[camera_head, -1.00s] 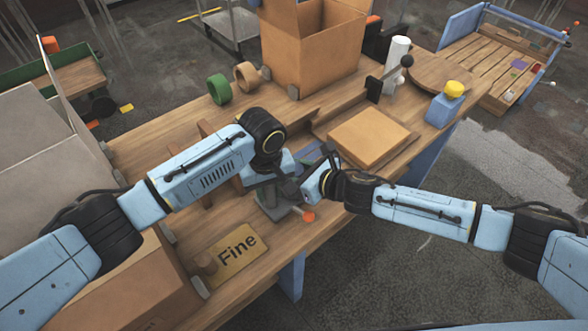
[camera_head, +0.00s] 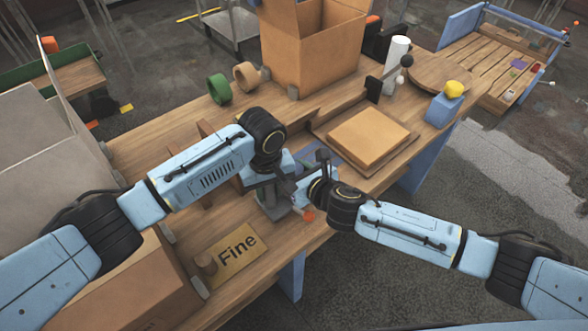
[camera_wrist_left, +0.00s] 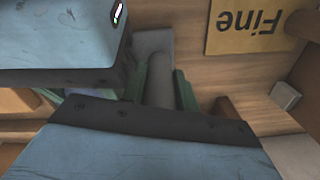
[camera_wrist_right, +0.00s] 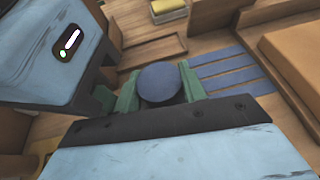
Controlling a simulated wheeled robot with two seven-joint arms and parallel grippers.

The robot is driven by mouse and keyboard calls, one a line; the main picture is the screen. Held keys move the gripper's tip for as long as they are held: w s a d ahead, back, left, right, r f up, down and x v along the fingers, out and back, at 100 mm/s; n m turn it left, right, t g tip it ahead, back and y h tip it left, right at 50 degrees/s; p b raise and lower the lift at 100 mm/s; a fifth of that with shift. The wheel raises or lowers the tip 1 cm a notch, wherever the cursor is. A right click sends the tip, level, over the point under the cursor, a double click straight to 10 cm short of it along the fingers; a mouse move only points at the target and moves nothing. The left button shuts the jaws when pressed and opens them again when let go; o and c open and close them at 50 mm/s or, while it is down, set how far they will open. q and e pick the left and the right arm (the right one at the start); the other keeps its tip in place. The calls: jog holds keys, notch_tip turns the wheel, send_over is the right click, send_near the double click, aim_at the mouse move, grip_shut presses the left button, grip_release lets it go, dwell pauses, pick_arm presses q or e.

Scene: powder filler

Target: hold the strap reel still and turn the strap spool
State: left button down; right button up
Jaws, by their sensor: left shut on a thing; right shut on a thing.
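The strap reel (camera_head: 272,208) is a grey stand on the workbench, mostly hidden under my left gripper (camera_head: 272,183). In the left wrist view its grey upright (camera_wrist_left: 160,85) stands between the green fingertips, and my left gripper (camera_wrist_left: 162,88) is shut on it. The strap spool is partly hidden in the head view. In the right wrist view a round dark blue end (camera_wrist_right: 160,82), apparently the spool's, sits between the green fingertips of my right gripper (camera_wrist_right: 158,88), which is shut on it. My right gripper (camera_head: 302,192) is close to the right of the left one.
An orange knob (camera_head: 308,215) is just below the right gripper. A brown pad (camera_head: 368,138), blue strips (camera_wrist_right: 230,72) and an open carton (camera_head: 312,50) are beyond.

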jog(key=o, duration=0.7)
jog(key=v, duration=1.2)
